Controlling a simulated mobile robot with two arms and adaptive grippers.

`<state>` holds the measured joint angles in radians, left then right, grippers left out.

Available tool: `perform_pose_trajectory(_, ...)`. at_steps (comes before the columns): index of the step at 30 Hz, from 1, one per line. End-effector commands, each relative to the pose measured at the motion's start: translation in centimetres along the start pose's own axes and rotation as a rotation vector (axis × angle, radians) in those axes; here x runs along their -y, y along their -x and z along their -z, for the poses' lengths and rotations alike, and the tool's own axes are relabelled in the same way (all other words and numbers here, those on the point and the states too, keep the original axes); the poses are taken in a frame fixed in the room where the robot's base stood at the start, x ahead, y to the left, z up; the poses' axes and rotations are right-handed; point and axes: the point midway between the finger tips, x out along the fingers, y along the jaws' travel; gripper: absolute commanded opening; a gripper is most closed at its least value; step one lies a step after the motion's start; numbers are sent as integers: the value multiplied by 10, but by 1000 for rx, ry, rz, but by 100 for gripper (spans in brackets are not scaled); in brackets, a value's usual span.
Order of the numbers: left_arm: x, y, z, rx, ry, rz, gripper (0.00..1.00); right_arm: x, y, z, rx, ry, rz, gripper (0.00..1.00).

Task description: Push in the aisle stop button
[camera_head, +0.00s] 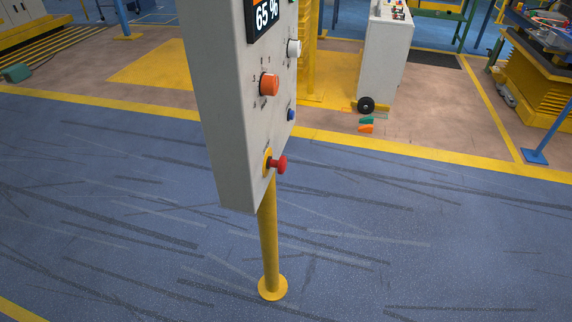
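A red mushroom-shaped stop button (280,164) with a yellow collar (267,162) sticks out from the lower part of a grey control panel (228,110). The panel stands upright on a yellow post (268,240), and I see its face at a steep angle. The red button head stands clear of the collar on a short dark stem. Neither of my grippers is in the picture.
The panel also carries an orange knob (269,85), a white knob (294,47), a small blue button (291,115) and a display (264,18). A grey cabinet (385,55) stands behind. Blue floor (420,240) around the post is clear.

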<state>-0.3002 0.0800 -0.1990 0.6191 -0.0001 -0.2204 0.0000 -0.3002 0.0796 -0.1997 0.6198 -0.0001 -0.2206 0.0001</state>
Motion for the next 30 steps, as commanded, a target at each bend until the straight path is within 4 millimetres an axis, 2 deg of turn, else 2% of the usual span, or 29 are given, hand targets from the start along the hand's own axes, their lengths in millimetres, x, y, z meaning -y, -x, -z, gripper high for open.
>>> perform_pose_trajectory(7, 0, 0, 0, 0, -1, 0, 40, -2, 0, -1, 1, 0, -2, 40)
perform_pose_trajectory(15, 0, 0, 0, -1, -1, 0, 0, -2, 0, -1, 1, 0, -2, 40)
perform_pose_trajectory(30, 0, 0, 1, -1, -2, -1, 0, -1, 0, 0, 0, 1, -2, 40)
